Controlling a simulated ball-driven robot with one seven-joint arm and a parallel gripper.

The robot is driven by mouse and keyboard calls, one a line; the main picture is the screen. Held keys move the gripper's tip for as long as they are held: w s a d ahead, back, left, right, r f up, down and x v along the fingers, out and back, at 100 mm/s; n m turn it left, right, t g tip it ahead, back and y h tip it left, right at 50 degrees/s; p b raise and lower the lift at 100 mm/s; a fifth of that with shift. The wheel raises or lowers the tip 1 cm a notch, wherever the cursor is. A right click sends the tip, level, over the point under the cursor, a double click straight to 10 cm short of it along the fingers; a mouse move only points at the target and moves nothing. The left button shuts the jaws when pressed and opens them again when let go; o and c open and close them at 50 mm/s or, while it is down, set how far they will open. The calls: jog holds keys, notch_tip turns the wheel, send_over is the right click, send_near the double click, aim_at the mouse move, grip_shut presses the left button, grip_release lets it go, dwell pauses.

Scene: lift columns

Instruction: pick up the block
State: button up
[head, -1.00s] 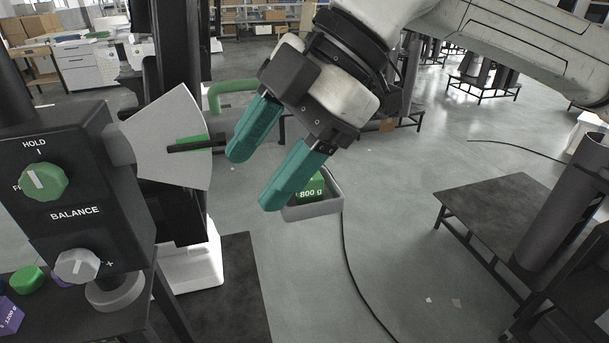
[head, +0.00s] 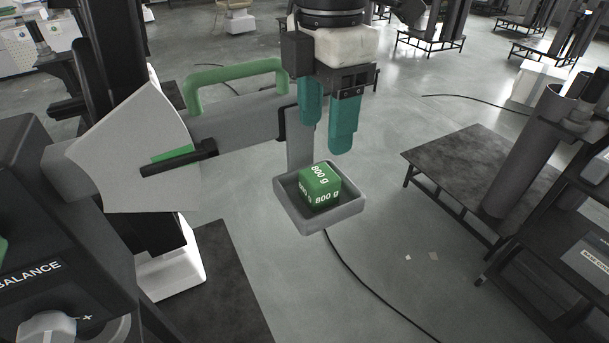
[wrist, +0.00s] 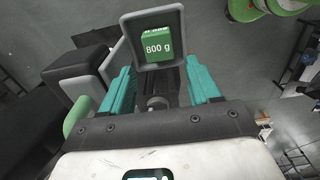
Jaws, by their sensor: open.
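The block (head: 320,186) is a green cube marked "800 g". It sits in a small grey square tray (head: 292,208) that hangs from the arm of the balance. My gripper (head: 328,140) points down with two teal fingers, open and empty, above the tray and apart from the block. In the wrist view the block (wrist: 158,44) shows in the tray (wrist: 179,30), beyond the fingertips and roughly between them (wrist: 162,75).
The balance has a grey beam with a green handle (head: 235,68) just left of my gripper, and a pale fan-shaped scale (head: 120,150). A control box (head: 50,240) stands at lower left. A low dark table (head: 470,165) stands at right. Open floor lies between.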

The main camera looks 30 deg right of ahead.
aim_at(319, 174)
jog(key=f+p, duration=0.1)
jog(key=f, duration=0.4)
jog(key=f+p, duration=0.1)
jog(key=f, duration=0.4)
jog(key=shift+w+a+p, duration=0.1)
jog(key=shift+w+p, duration=0.1)
jog(key=shift+p, duration=0.1)
grip_shut()
